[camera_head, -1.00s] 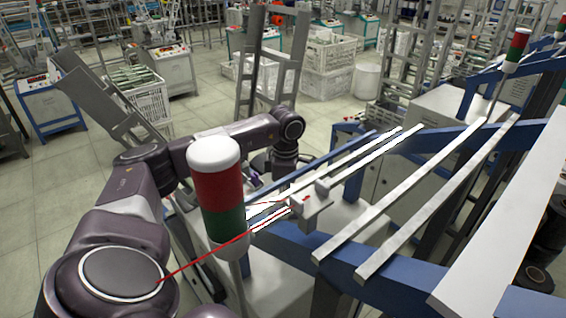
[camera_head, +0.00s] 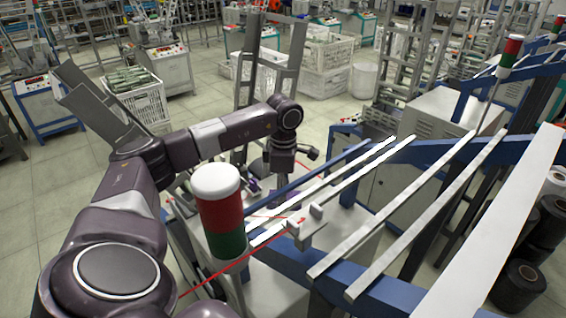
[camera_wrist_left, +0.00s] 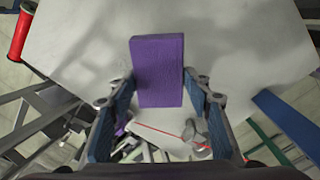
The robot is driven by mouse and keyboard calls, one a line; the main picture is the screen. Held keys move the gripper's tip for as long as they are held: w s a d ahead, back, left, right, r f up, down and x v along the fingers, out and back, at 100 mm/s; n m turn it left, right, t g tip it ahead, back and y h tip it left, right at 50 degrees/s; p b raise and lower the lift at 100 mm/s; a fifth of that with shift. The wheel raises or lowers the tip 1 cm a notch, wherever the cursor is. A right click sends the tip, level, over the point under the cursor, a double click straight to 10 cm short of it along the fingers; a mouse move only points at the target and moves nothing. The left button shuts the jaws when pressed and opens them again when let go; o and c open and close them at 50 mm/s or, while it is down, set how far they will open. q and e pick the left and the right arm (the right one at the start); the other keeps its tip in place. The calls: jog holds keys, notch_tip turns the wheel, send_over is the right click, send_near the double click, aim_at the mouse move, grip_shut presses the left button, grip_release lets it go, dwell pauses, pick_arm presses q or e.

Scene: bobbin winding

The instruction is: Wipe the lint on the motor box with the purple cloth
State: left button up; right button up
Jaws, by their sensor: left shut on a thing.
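In the left wrist view the purple cloth (camera_wrist_left: 158,68), a thick block-like piece, is held between the two fingertips of my left gripper (camera_wrist_left: 158,82). A pale grey flat surface (camera_wrist_left: 250,45), which looks like the motor box top, lies below it. I cannot tell whether the cloth touches that surface. No lint can be made out. My right gripper is in neither view.
A red, white and green signal lamp (camera_head: 220,210) stands near my left arm. Blue and pale rails (camera_head: 400,220) cross the machine to the right. A red thread (camera_head: 240,262) runs past the lamp. A red cylinder (camera_wrist_left: 20,35) shows at the wrist view's upper left.

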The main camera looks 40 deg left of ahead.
pick_arm(q)
jog(key=shift+r, duration=0.1)
jog(key=shift+r+p, duration=1.05)
jog(key=shift+r, duration=0.4)
